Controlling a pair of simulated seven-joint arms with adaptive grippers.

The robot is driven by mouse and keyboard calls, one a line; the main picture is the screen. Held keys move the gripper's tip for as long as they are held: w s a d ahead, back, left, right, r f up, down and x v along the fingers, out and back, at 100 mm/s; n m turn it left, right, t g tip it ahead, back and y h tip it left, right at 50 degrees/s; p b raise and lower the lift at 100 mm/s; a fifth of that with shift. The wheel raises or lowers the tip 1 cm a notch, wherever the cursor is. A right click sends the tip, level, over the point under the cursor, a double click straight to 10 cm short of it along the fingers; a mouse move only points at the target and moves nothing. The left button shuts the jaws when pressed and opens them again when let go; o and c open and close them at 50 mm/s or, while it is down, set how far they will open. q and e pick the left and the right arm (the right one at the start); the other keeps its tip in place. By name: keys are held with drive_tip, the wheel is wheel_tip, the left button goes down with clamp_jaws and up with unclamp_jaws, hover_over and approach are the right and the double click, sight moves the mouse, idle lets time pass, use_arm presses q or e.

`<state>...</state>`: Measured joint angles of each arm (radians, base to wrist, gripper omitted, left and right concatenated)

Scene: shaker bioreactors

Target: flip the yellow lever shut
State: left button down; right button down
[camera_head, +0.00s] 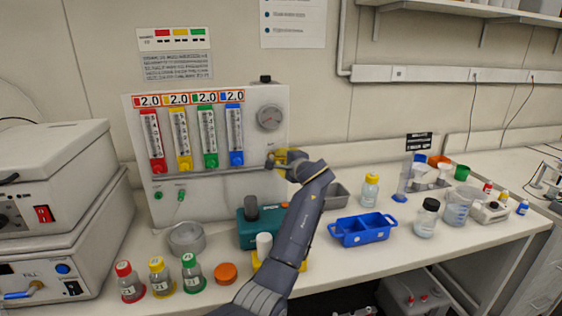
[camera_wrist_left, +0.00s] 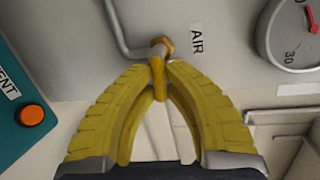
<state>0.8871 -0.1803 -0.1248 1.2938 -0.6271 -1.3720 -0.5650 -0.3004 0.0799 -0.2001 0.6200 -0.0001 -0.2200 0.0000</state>
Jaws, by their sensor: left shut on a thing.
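The yellow lever (camera_wrist_left: 160,85) sits at a brass fitting (camera_wrist_left: 161,48) on a thin metal pipe, beside the AIR label (camera_wrist_left: 196,38) on the panel. My left gripper (camera_wrist_left: 160,66) has yellow ridged fingers that meet around the lever, one on each side. In the head view my left gripper (camera_head: 279,160) is at the lower right of the gas panel (camera_head: 225,195), below the round gauge (camera_head: 269,117). The lever is too small to tell apart from the yellow fingers there. My right gripper is not in view.
Four coloured flow tubes (camera_head: 195,135) stand left of the gripper. Below are a teal device (camera_head: 250,230), a metal dish (camera_head: 186,238) and capped bottles (camera_head: 160,279). A blue tray (camera_head: 362,229) and more bottles are on the right of the bench. Boxy instruments (camera_head: 55,215) fill the left.

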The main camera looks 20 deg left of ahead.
use_arm(q)
drive_tip(key=shift+r+n, duration=0.2)
drive_tip(key=shift+n, duration=0.3)
idle(0.3)
drive_tip(key=c, duration=1.4)
unclamp_jaws()
drive_tip(key=shift+c, duration=0.2)
drive_tip(key=v, duration=0.7)
drive_tip(key=shift+s+r, duration=0.15)
drive_tip(key=shift+s, duration=0.1)
drive_tip(key=shift+d, duration=0.1)
